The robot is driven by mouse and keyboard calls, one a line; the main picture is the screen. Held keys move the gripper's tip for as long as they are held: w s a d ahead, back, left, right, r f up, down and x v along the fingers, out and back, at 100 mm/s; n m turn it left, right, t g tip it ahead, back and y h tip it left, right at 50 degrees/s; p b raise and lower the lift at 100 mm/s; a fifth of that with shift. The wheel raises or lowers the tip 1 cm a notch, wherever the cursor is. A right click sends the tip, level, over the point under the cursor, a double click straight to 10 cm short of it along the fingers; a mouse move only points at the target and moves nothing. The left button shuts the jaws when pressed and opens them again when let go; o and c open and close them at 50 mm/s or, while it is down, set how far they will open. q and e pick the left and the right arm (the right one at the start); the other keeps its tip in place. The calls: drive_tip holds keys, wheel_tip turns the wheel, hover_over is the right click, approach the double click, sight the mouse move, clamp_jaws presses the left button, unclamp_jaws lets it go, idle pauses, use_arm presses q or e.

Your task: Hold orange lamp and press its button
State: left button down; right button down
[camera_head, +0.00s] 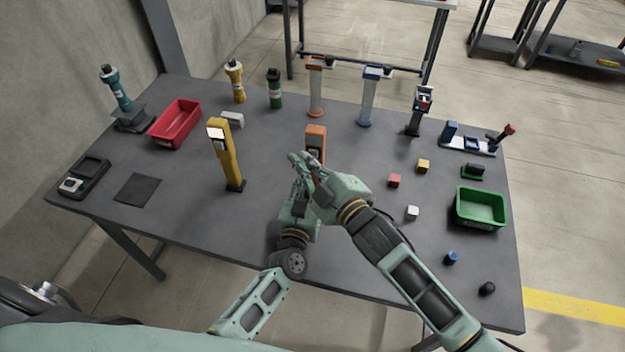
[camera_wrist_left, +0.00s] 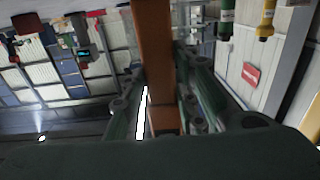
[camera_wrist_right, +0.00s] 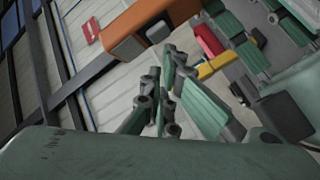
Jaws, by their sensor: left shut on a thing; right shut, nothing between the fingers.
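The orange lamp (camera_head: 316,133) stands in the middle of the table, its lower part hidden behind my grippers in the head view. My left gripper (camera_wrist_left: 158,105) is shut on the lamp's orange post (camera_wrist_left: 153,45), with a finger on each side of it. My right gripper (camera_head: 296,160) is shut and empty, close beside the lamp and my left gripper. In the right wrist view the right fingertips (camera_wrist_right: 168,75) are together just below the lamp's orange head (camera_wrist_right: 150,22).
A yellow lamp (camera_head: 226,160) stands left of the grippers. Small cubes, including a red one (camera_head: 394,180) and a white one (camera_head: 412,213), lie to the right, near a green bin (camera_head: 481,208). A red bin (camera_head: 176,123) is at the back left.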

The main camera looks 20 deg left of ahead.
use_arm(q)
drive_tip(key=shift+f, duration=0.1)
use_arm(e)
drive_tip(key=s, duration=0.6)
drive_tip(key=shift+d, duration=0.15)
use_arm(q)
drive_tip(key=c, duration=1.3)
unclamp_jaws()
drive_tip(key=s, duration=1.2)
drive_tip(key=shift+d, duration=0.25)
drive_tip(key=shift+s+d+p, duration=0.15)
drive_tip(key=shift+s+p, duration=0.7)
drive_tip(key=shift+s, duration=3.2)
use_arm(e)
drive_tip(key=shift+r, duration=0.8)
